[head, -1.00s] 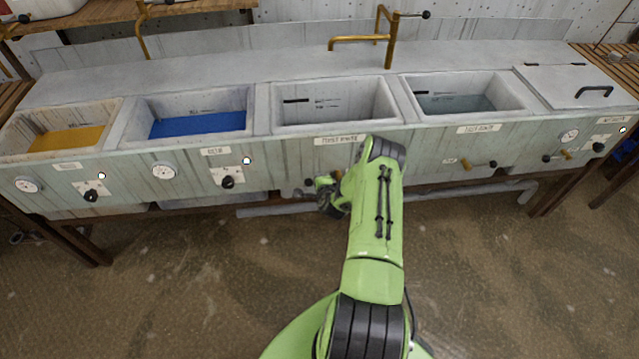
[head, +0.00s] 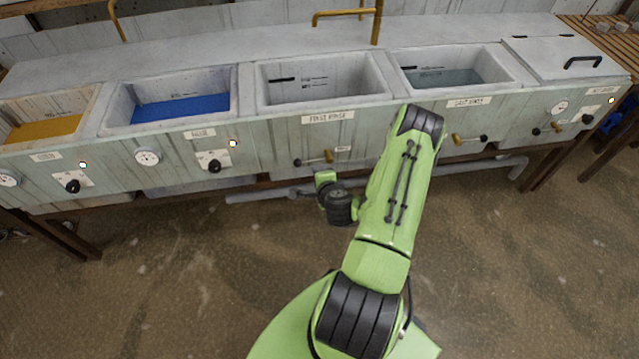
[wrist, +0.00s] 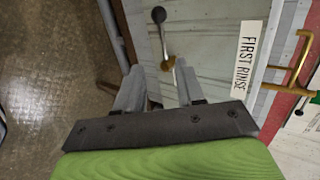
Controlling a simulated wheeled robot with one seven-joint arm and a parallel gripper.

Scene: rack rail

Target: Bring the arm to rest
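My green arm (head: 395,200) reaches out from my base and bends at a raised elbow, in the head view. My gripper (wrist: 158,70) shows two grey fingers standing apart in the wrist view, with nothing seen held between them. In the head view its wrist end (head: 338,203) hangs low in front of the trough, below the first rinse basin, and the fingers are too small to read there. The first rinse valve lever (head: 315,159) with its dark knob is just above the wrist. In the wrist view the lever (wrist: 161,35) appears beyond the fingertips; contact is not visible.
A long trough has a yellow basin (head: 45,128), a blue basin (head: 180,105), a first rinse basin (head: 325,82), a last rinse basin (head: 450,75) and a lidded end (head: 565,58). A grey pipe (head: 260,195) runs underneath. The floor (head: 190,270) in front is open.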

